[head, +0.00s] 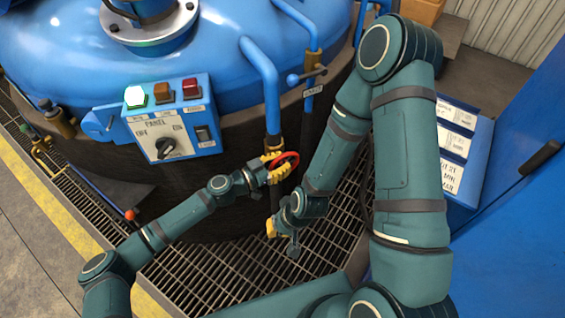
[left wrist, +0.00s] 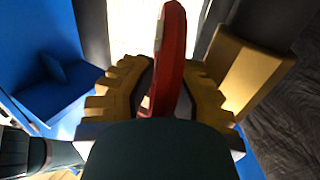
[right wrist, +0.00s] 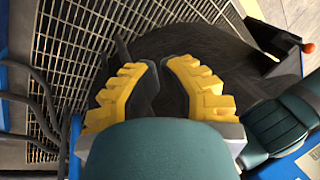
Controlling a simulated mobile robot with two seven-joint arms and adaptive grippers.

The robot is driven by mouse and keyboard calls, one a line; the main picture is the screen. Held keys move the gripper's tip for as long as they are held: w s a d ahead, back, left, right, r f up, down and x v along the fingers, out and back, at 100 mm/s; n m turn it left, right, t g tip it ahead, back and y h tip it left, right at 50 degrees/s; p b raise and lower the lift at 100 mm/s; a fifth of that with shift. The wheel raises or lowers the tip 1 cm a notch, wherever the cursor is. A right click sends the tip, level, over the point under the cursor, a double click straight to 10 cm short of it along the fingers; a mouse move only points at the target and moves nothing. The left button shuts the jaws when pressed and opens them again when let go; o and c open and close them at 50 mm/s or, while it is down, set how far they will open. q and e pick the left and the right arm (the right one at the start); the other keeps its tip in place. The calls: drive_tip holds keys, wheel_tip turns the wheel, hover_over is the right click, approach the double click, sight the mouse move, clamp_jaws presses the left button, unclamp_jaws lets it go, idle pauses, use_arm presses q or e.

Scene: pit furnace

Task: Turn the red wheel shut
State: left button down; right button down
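The red wheel (head: 285,161) is a small ring-shaped valve handle on the vertical pipe at the front of the blue vessel. My left gripper (head: 274,166) is at the wheel's left side, its yellow fingers around the rim. The wheel's hub is hidden. My right gripper (head: 271,228) hangs lower, below the wheel and apart from it. In the right wrist view its fingertips (right wrist: 160,66) are almost together with nothing between them.
A control panel (head: 171,122) with lamps and a knob is left of the wheel. A second pipe (head: 310,85) with a blue-handled valve is close on the right. Floor grating (head: 215,270) lies below.

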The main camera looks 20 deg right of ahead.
use_arm(q)
drive_tip(key=shift+d+r+y+p, duration=0.1)
drive_tip(key=shift+r+y+p, duration=0.2)
drive_tip(key=shift+y+p, duration=0.55)
drive_tip(key=shift+s+d+g+y+p, duration=0.15)
drive_tip(key=shift+g+y+p, duration=0.4)
drive_tip(key=shift+p, duration=0.7)
drive_tip(key=shift+y+p, duration=0.7)
drive_tip(key=shift+p, duration=0.05)
drive_tip(key=shift+d+f+y+p, duration=0.1)
drive_tip(key=shift+f+y+p, duration=0.05)
drive_tip(key=shift+y+p, duration=0.45)
drive_tip(key=c, duration=1.2)
unclamp_jaws()
drive_tip(key=v, duration=1.2)
